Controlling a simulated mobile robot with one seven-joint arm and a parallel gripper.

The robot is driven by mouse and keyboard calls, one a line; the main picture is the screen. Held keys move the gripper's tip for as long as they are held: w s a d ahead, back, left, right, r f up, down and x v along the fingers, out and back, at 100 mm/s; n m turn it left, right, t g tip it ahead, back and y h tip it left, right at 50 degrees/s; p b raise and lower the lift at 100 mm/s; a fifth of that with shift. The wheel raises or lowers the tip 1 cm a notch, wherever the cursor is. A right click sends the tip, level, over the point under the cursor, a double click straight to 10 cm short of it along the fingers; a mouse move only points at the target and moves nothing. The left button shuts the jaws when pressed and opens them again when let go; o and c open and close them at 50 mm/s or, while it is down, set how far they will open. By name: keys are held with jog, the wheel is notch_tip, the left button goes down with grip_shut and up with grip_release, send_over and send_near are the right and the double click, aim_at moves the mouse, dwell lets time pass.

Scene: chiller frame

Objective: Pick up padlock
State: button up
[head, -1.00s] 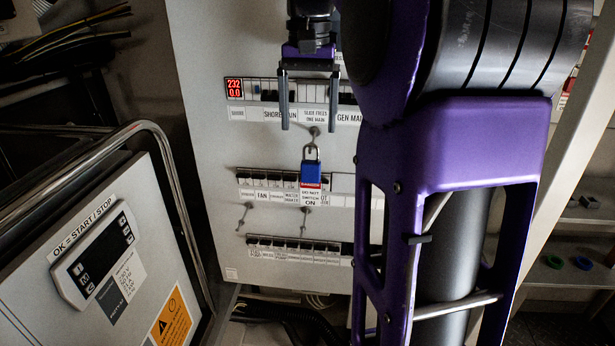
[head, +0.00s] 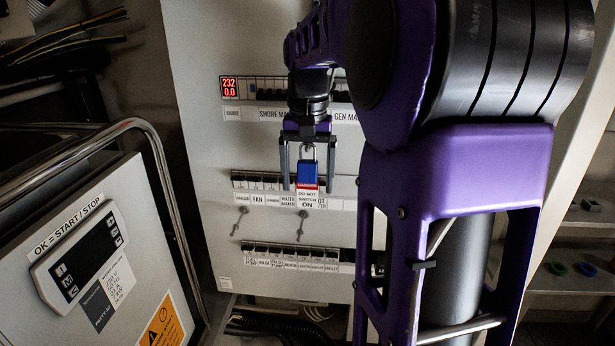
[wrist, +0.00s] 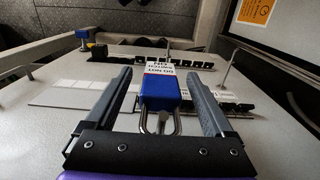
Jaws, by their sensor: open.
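The blue padlock (head: 307,174) hangs upright on the grey panel in the head view. My gripper (head: 307,187) is open, with one finger on each side of the padlock. In the wrist view the padlock (wrist: 161,93) lies between the two open fingers, with a gap on both sides, the shackle towards the palm and the tag beyond.
The panel (head: 200,60) carries rows of breakers (head: 290,258) and two small metal pegs (head: 301,228). A second blue padlock (wrist: 82,34) shows at the upper left in the wrist view. A metal rail (head: 150,135) and a control box (head: 85,260) stand at left.

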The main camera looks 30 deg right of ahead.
grip_shut()
dwell(0.4)
jog(key=shift+r, duration=0.2)
